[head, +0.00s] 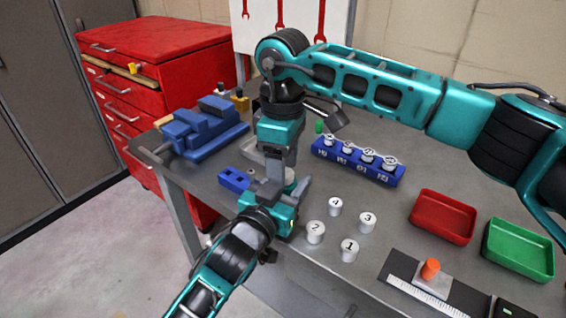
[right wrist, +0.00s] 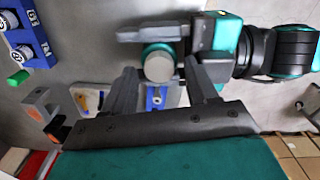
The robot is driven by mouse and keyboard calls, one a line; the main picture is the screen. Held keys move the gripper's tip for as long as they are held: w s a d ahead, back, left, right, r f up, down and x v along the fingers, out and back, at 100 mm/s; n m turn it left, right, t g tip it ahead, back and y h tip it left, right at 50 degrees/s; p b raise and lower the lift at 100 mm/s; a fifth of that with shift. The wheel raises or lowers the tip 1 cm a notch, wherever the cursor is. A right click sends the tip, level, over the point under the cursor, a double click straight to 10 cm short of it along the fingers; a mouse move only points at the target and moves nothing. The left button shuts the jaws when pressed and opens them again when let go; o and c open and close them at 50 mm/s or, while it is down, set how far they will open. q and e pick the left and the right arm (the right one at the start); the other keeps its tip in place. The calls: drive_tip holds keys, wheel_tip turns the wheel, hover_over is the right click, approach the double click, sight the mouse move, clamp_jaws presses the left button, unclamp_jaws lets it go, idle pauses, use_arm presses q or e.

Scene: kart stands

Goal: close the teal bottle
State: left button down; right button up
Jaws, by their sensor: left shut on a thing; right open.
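In the head view that gripper (head: 287,190) is near the table's left front edge, and the bottle is mostly hidden by the grippers. My right gripper (head: 277,165) points down just above it. Its open fingers (right wrist: 163,85) lie either side of the bottle's line in the wrist view. I cannot tell whether a cap is on the bottle.
White numbered cylinders (head: 316,232) stand right of my left gripper. A blue rack (head: 325,153) with several white-topped pieces is behind them. A blue vise (head: 205,130), a blue block (head: 233,180), a red tray (head: 442,217) and a green tray (head: 520,250) are also on the table.

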drive_tip(key=shift+r, duration=2.25)
drive_tip(key=shift+c, duration=1.4)
drive_tip(key=n, duration=0.5)
drive_tip(key=shift+r+n, duration=0.2)
drive_tip(key=shift+n, duration=0.1)
drive_tip(key=n, duration=0.5)
drive_tip(key=shift+d+r, duration=0.1)
drive_tip(key=shift+r, duration=0.1)
drive_tip(key=n, duration=0.5)
drive_tip(key=shift+r+n, duration=0.2)
drive_tip(key=shift+n, duration=0.2)
drive_tip(key=n, duration=0.3)
drive_tip(key=shift+r+n, duration=0.15)
drive_tip(key=shift+n, duration=0.15)
drive_tip(key=n, duration=0.3)
drive_tip(key=shift+r+n, duration=0.15)
drive_tip(key=shift+n, duration=0.25)
drive_tip(key=n, duration=0.3)
drive_tip(key=shift+r, duration=0.15)
drive_tip(key=n, duration=0.5)
drive_tip(key=shift+r+n, duration=0.2)
drive_tip(key=shift+n, duration=0.2)
drive_tip(key=n, duration=0.5)
drive_tip(key=shift+d+r, duration=0.1)
drive_tip(key=shift+r, duration=0.1)
drive_tip(key=n, duration=0.4)
drive_tip(key=shift+r, duration=0.15)
